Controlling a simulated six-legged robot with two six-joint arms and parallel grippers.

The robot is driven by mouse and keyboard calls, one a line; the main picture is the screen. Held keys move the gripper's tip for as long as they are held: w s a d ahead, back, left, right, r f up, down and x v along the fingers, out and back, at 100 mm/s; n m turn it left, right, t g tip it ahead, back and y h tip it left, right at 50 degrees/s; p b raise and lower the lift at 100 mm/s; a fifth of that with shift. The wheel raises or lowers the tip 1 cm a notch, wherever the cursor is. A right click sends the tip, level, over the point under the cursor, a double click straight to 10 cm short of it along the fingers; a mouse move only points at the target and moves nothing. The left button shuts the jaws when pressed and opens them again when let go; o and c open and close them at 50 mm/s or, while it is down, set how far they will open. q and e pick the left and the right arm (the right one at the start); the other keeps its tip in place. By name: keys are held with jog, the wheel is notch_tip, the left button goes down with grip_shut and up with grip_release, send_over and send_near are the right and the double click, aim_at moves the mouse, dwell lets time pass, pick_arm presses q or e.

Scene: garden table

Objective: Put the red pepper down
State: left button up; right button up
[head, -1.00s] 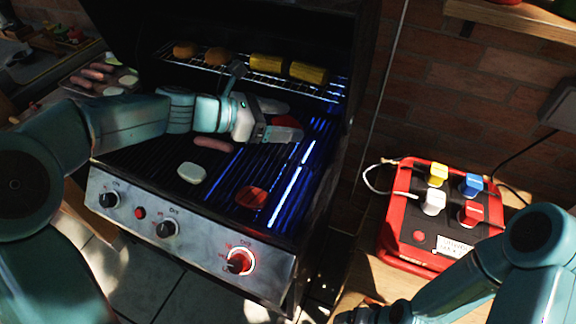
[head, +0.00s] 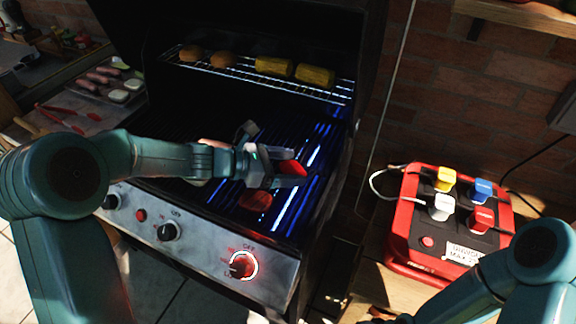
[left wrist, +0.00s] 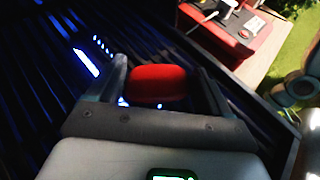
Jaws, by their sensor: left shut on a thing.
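The red pepper (head: 293,167) is between the fingers of my left gripper (head: 288,170), above the right part of the grill grate (head: 310,193). The left wrist view shows the red pepper (left wrist: 158,84) held between the two fingers, with dark grate bars beyond. A second red piece (head: 256,200) lies on the grate just in front of the gripper. My right gripper (head: 376,316) shows only in part at the bottom edge, and its jaws are not clear.
Corn pieces (head: 315,75) and round buns (head: 221,57) sit on the upper rack. A red box with coloured connectors (head: 428,240) stands right of the grill. A tray of sausages (head: 88,92) lies at the left, with red tongs (head: 62,118) in front. Blue-lit bars run along the grate.

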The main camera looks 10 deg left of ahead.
pick_arm(q)
jog(key=shift+f, duration=0.25)
jog(key=o, duration=1)
jog(key=shift+w, duration=0.15)
jog(key=shift+r, duration=0.4)
jog(key=v, duration=1.1)
jog(key=shift+a+f+p, duration=0.1)
jog(key=shift+f+p, duration=0.05)
jog(key=shift+p, duration=0.15)
jog(key=shift+s+a+r, duration=0.2)
jog(key=shift+s+a, duration=0.1)
jog(key=shift+f, duration=0.1)
